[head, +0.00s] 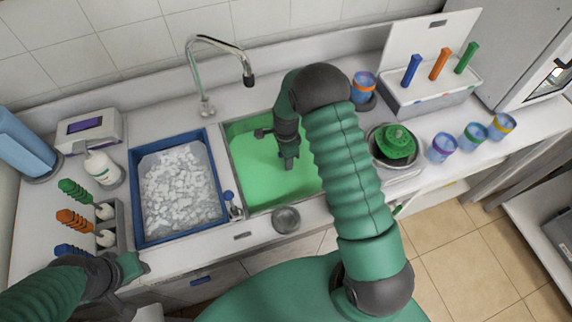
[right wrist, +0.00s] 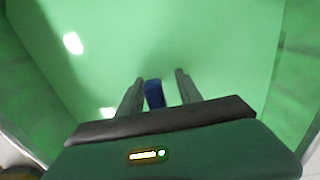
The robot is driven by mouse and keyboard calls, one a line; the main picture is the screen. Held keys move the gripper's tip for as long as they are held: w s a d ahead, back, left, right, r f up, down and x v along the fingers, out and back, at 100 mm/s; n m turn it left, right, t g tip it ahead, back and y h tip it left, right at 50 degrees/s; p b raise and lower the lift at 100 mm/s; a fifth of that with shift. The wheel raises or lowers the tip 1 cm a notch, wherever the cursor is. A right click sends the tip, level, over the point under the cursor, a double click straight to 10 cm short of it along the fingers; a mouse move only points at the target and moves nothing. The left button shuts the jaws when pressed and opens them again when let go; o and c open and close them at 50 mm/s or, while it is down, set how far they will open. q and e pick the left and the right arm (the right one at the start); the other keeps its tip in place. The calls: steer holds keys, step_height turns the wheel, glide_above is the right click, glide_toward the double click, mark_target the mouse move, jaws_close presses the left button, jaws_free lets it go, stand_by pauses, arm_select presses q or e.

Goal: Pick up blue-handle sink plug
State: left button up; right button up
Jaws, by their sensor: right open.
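My right gripper (head: 288,163) reaches down into the sink (head: 253,190), which holds green liquid. In the right wrist view its two fingers (right wrist: 154,88) are open, with a blue handle (right wrist: 154,95) standing between them. The handle appears clear of both fingers, nearer the left one. The rest of the plug is hidden, and the head view does not show the handle inside the sink. My left gripper (head: 118,283) is at the lower left, by the counter's front edge; its finger opening is unclear.
A blue tray (head: 136,198) of white pieces stands left of the sink. A small blue-topped item (head: 229,197) and a metal bowl (head: 286,219) sit at the sink's edge. The faucet (head: 213,42) is behind. A green-filled bowl (head: 375,152) and several cups stand at right.

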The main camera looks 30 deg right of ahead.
steer(key=shift+r, duration=0.1)
jaws_close()
